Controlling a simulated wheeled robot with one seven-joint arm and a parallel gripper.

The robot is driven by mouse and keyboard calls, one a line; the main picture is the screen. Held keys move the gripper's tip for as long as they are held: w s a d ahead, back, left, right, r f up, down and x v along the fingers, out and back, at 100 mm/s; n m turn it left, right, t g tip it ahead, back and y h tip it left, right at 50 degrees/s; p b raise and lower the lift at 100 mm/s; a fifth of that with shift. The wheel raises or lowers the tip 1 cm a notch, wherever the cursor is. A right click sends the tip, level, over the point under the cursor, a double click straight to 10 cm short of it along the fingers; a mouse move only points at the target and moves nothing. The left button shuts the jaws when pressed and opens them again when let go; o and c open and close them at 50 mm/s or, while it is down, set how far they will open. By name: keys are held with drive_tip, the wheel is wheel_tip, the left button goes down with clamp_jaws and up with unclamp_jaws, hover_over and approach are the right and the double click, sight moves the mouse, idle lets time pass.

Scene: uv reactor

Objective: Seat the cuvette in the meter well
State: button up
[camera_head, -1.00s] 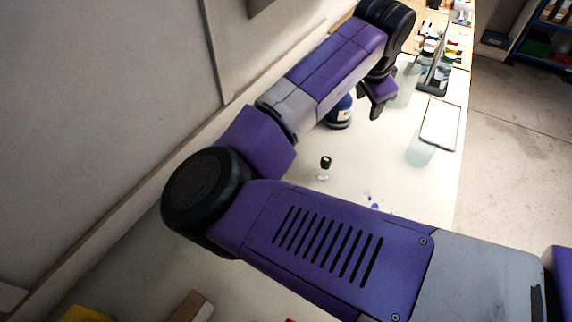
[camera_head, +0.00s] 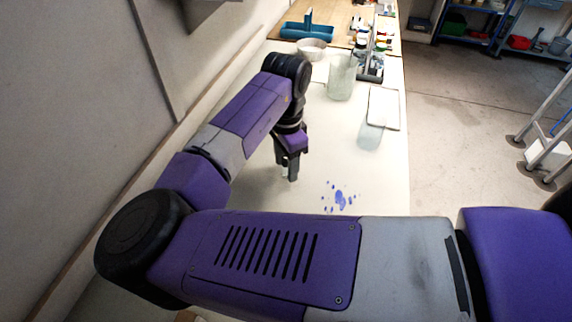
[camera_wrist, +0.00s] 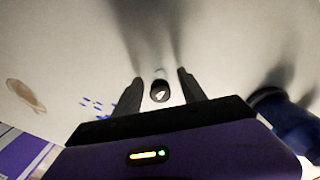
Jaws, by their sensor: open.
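The cuvette, a small clear vial with a black cap (camera_wrist: 160,92), stands between my finger tips in the wrist view. It is seen from above, with a gap to each finger. My gripper (camera_wrist: 160,77) is open around it; in the head view my gripper (camera_head: 288,172) points down low over the white bench. There the cuvette is mostly hidden by the fingers. A dark blue round body (camera_wrist: 275,105) at the right of the wrist view may be the meter; its well does not show. In the head view my arm hides it.
Blue spill spots (camera_head: 340,197) lie on the bench right of my gripper. Farther back are a white-topped flat tray (camera_head: 384,107), a tall glass jar (camera_head: 341,77), a white bowl (camera_head: 312,48) and a blue caddy (camera_head: 306,31). A wall runs along the left.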

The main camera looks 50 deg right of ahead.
drive_tip(key=shift+f, duration=0.55)
clamp_jaws()
wheel_tip(320, 180, up, 20)
drive_tip(key=shift+b, duration=0.4)
